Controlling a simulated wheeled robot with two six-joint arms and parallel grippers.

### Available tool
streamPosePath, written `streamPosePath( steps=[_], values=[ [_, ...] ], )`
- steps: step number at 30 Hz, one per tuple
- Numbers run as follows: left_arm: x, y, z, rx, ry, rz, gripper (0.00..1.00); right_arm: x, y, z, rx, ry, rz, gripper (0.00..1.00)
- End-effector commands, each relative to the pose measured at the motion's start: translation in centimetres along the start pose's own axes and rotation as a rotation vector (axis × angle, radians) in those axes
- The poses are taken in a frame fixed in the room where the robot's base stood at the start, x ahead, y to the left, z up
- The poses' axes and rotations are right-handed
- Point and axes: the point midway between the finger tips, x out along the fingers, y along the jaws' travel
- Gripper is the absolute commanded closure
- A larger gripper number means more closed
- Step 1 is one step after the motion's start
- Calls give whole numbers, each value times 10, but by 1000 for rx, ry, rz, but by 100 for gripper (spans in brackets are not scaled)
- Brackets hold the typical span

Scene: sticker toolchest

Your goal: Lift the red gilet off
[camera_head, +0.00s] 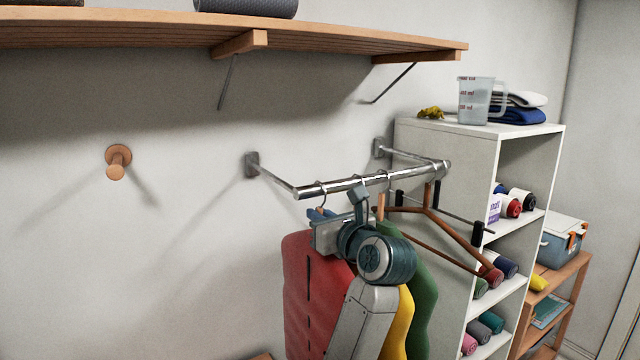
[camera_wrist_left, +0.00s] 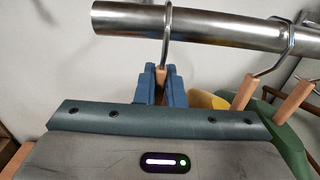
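The red gilet (camera_head: 308,290) hangs at the near end of the metal rail (camera_head: 345,184) in the head view, partly covered by my left arm. Its hanger hook (camera_wrist_left: 167,35) is still over the rail in the left wrist view. My left gripper (camera_head: 320,214) is at the hanger's neck, just below the rail. In the left wrist view its blue fingers (camera_wrist_left: 161,84) lie on both sides of the wooden neck (camera_wrist_left: 161,74) and look closed on it. The gilet's body is hidden in the wrist view. My right gripper is not in view.
A yellow garment (camera_head: 405,325) and a green garment (camera_head: 422,285) hang close to the right. A bare wooden hanger (camera_head: 440,235) hangs further along, beside a white shelf unit (camera_head: 450,150). A wooden wall peg (camera_head: 117,162) is at the left. A wooden shelf (camera_head: 150,25) runs above.

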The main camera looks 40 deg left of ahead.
Motion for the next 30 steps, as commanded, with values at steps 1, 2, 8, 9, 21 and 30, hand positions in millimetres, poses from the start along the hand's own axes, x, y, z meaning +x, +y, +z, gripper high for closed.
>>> streamPosePath(
  steps=[1, 2, 8, 9, 21, 30],
  values=[
    [0, 0, 0, 0, 0, 0, 100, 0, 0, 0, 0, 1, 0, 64],
    [0, 0, 0, 0, 0, 0, 100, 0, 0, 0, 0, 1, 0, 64],
    [-1, 0, 4, -1, -1, 0, 100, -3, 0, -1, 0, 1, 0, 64],
    [-2, 0, 7, -1, 0, -1, 100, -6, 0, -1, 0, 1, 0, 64],
    [-4, 0, 10, -1, 1, 0, 100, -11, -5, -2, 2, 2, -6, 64],
    [-8, 0, 18, -2, 2, -1, 100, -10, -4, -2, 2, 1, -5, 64]
  ],
)
